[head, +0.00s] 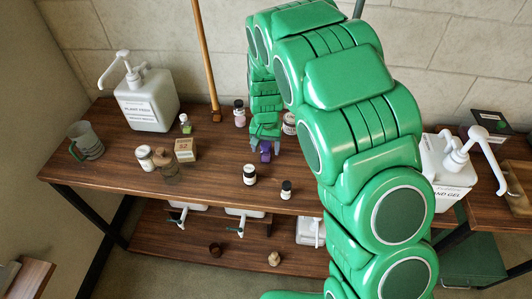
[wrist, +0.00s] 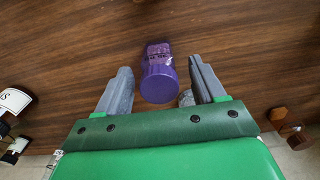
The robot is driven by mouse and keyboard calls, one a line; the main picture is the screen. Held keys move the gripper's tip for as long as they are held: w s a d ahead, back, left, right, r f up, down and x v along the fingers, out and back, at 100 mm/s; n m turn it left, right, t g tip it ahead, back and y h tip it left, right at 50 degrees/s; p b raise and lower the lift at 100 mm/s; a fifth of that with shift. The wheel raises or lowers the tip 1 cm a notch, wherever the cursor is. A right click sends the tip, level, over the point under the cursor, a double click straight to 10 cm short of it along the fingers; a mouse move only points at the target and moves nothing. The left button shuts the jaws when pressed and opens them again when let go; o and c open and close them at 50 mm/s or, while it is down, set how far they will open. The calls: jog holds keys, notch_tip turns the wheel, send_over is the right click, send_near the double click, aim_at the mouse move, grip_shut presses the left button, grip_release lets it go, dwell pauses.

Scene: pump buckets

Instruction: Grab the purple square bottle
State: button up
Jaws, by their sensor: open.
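The purple square bottle (head: 265,151) stands on the wooden table just below my gripper (head: 266,145) in the head view. In the wrist view the purple bottle (wrist: 158,75) shows its round cap toward the camera, with a dark label behind it. My gripper (wrist: 160,92) is open, with one grey finger on each side of the bottle. There is a visible gap on the left and a gap on the right. Whether the fingertips reach down beside the bottle's body cannot be told.
On the table (head: 110,165) stand a large white pump bottle (head: 148,103), a grey mug (head: 86,140), a small box (head: 185,149) and several small bottles. A hand gel container (head: 440,172) is at right.

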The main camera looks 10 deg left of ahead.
aim_at(266, 153)
jog(key=shift+f, duration=1.7)
jog(key=c, duration=1.1)
jog(key=shift+r, duration=0.1)
